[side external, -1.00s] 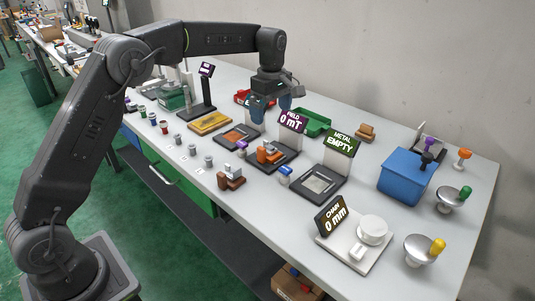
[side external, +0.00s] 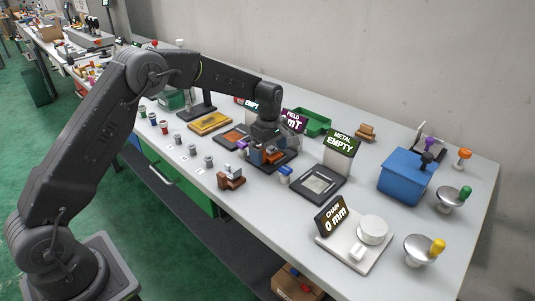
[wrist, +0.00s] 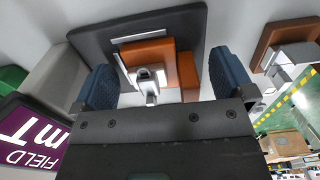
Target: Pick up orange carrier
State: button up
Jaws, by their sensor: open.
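The orange carrier (side external: 271,154) sits on the dark plate of the station with the "FIELD mT" sign (side external: 293,121). In the wrist view the orange carrier (wrist: 154,63) shows orange blocks with a silvery metal part on it. My gripper (side external: 266,150) is low over this station, its fingers down around the carrier. In the wrist view my gripper (wrist: 163,85) has one blue finger on each side of the carrier. The jaws are open, with a gap visible on the left side. The right finger is close to the orange; I cannot tell whether it touches.
A brown carrier (side external: 231,177) stands at the front edge of the table. A station with a "METAL EMPTY" sign (side external: 340,142) is to the right, with a small blue-capped item (side external: 285,174) between.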

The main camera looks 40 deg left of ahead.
jog(key=shift+f, duration=0.1)
jog(key=shift+c, duration=0.2)
jog(key=c, duration=1.1)
